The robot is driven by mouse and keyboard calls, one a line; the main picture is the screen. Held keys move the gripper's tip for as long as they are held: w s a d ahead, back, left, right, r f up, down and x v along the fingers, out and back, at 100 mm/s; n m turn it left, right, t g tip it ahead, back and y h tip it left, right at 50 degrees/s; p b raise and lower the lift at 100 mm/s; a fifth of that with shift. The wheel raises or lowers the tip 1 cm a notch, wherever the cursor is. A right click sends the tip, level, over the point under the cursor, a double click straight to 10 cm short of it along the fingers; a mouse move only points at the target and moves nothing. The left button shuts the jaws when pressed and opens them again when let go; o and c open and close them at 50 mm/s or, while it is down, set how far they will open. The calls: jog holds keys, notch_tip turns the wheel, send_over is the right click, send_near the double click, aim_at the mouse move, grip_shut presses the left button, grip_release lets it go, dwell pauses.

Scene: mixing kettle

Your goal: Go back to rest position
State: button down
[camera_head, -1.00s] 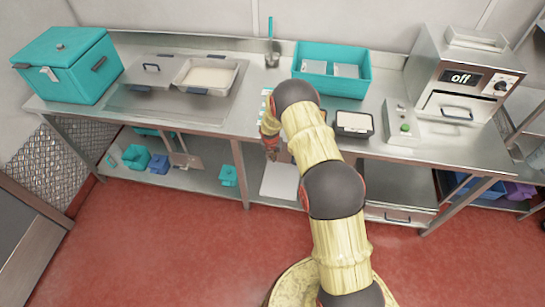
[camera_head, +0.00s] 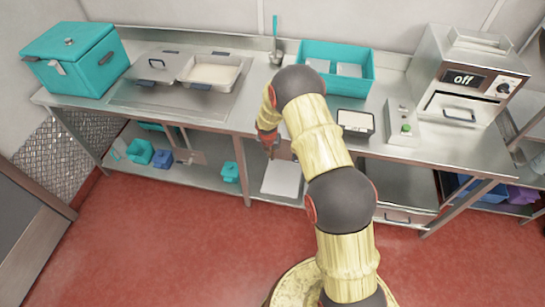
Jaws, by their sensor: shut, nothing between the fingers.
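My gripper (camera_head: 271,152) hangs at the front edge of the steel counter (camera_head: 240,122), pointing down. It is shut and empty. My arm rises from the lower middle of the view and bends over in front of the counter, hiding part of the counter top behind it.
On the counter are a closed teal box (camera_head: 75,62), a pan (camera_head: 212,73), a teal bin (camera_head: 336,68), a small black container (camera_head: 355,122) and an oven marked "off" (camera_head: 465,90). A white board (camera_head: 282,179) lies on the lower shelf. The red floor (camera_head: 165,245) in front is clear.

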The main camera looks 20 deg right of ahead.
jog(key=shift+v, duration=1.6)
jog(key=s+r+m+g, duration=0.2)
jog(key=s+m+g, duration=0.1)
jog(key=s+m, duration=0.9)
jog(key=s+a+r+m+t+b, duration=0.3)
jog(key=s+r+m, duration=0.5)
jog(key=s+r, duration=0.5)
jog(key=s+a+r+m+t+y+b, duration=0.1)
jog(key=s+a+r+m+t+b, duration=0.2)
jog(key=s+r, duration=1.1)
jog(key=a+r+m+b, duration=0.3)
jog(key=r+m+b, duration=0.1)
jog(key=m, duration=0.2)
jog(key=shift+r+y, duration=0.2)
jog(key=shift+y, duration=0.1)
jog(key=shift+a, duration=0.15)
